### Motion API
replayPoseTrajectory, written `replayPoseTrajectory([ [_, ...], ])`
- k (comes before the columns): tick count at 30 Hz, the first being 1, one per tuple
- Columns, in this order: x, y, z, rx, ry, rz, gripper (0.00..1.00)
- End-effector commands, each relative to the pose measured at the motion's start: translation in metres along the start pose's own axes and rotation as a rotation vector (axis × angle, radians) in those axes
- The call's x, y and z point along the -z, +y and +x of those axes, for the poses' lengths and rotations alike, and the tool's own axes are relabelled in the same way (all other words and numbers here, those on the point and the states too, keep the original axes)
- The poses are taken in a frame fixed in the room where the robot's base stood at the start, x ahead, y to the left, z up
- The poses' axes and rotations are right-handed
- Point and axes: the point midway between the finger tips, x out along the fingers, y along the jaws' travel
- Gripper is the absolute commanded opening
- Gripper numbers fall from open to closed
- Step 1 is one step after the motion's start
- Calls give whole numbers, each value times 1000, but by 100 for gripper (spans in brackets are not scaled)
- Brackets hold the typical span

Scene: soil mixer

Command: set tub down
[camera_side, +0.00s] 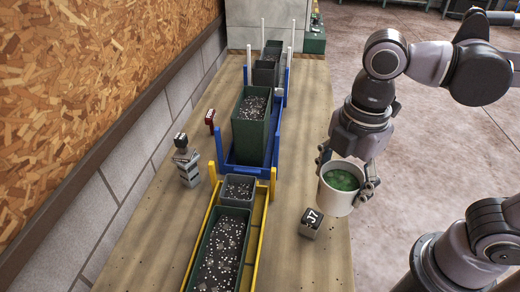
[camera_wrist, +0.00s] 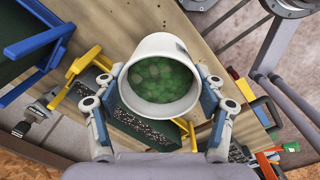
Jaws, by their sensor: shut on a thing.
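The tub (camera_side: 337,197) is a round white container with green contents. My gripper (camera_side: 347,182) is shut on it, with a finger on each side, and holds it roughly upright by the right edge of the wooden table. In the wrist view the tub (camera_wrist: 160,45) sits between the two fingers of my gripper (camera_wrist: 160,92), and its green contents show through the open top. The tub looks raised above the table, but its exact height is hard to tell. Its underside is hidden in the wrist view.
A small block marked J7 (camera_side: 311,223) stands just left of the tub. A yellow rack (camera_side: 262,212) and a blue rack (camera_side: 230,166) hold bins of speckled soil, including a tall green bin (camera_side: 248,132). A small grey device (camera_side: 186,165) stands at left. Bare table (camera_side: 310,130) lies right of the racks.

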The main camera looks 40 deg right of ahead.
Motion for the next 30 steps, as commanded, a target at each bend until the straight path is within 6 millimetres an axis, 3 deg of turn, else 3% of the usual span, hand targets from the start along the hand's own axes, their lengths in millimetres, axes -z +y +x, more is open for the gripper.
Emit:
replayPoseTrajectory([
  [8, -28, 82, -24, 0, -11, 265, 32],
  [14, -69, 146, -33, 0, -20, 481, 32],
  [23, -164, 228, -32, 0, -34, 803, 32],
  [30, -264, 271, -18, 0, -44, 1060, 32],
])
